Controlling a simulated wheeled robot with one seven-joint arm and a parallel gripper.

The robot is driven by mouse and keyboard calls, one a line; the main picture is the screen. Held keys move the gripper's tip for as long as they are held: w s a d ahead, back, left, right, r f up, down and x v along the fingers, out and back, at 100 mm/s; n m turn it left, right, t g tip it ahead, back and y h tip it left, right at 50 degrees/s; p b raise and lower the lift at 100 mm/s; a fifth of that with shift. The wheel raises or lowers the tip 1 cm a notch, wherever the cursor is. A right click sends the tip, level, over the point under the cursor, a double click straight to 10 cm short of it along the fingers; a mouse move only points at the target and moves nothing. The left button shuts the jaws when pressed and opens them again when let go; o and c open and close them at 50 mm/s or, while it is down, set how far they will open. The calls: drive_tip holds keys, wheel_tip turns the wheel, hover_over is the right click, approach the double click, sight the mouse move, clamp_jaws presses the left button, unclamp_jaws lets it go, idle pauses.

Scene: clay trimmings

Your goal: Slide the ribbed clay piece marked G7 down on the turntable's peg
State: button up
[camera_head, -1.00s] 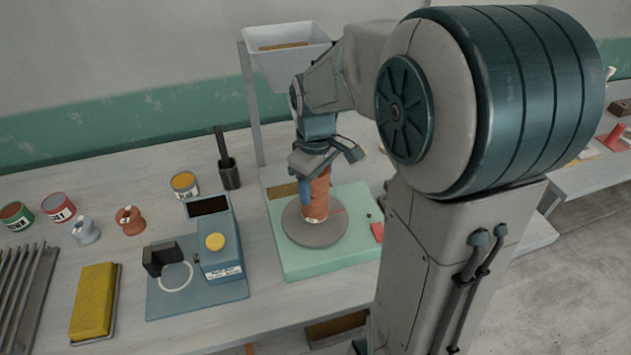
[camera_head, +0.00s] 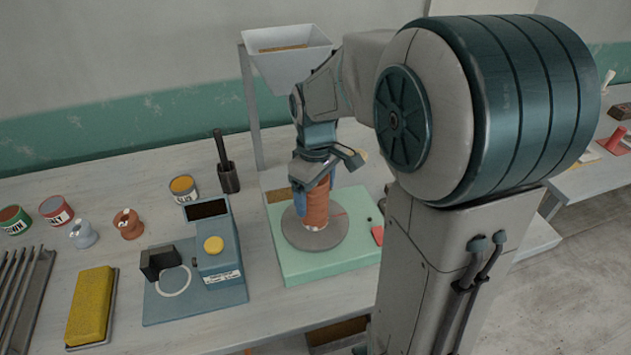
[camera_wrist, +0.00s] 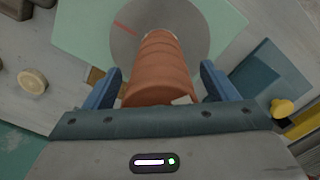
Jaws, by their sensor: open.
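The ribbed clay piece (camera_head: 315,205) is orange-brown and stands upright on the grey turntable disc (camera_head: 330,236). It also shows in the wrist view (camera_wrist: 160,70), with a small pale label patch near its top edge. The G7 mark cannot be read. The peg is hidden, presumably by the clay piece. My gripper (camera_head: 313,190) is open around the upper part of the clay. In the wrist view its blue fingers (camera_wrist: 160,88) stand on either side of the piece, with a gap visible at the right. The disc carries a red line and rests on a pale green base (camera_head: 290,265).
Left of the base is a blue device (camera_head: 218,258) with a yellow knob. A white hopper (camera_head: 290,55) stands behind.

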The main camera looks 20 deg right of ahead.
wheel_tip(320, 180, up, 14)
idle(0.4)
drive_tip(key=shift+f, duration=0.1)
drive_tip(key=s+f+m+t, duration=0.1)
drive_tip(key=s+f+m, duration=0.2)
drive_tip(key=s+f, duration=0.2)
drive_tip(key=s+f+m+t, duration=0.2)
drive_tip(key=s+f+m, duration=0.2)
drive_tip(key=s, duration=0.5)
drive_tip(key=shift+s+f, duration=0.15)
drive_tip(key=shift+f, duration=0.3)
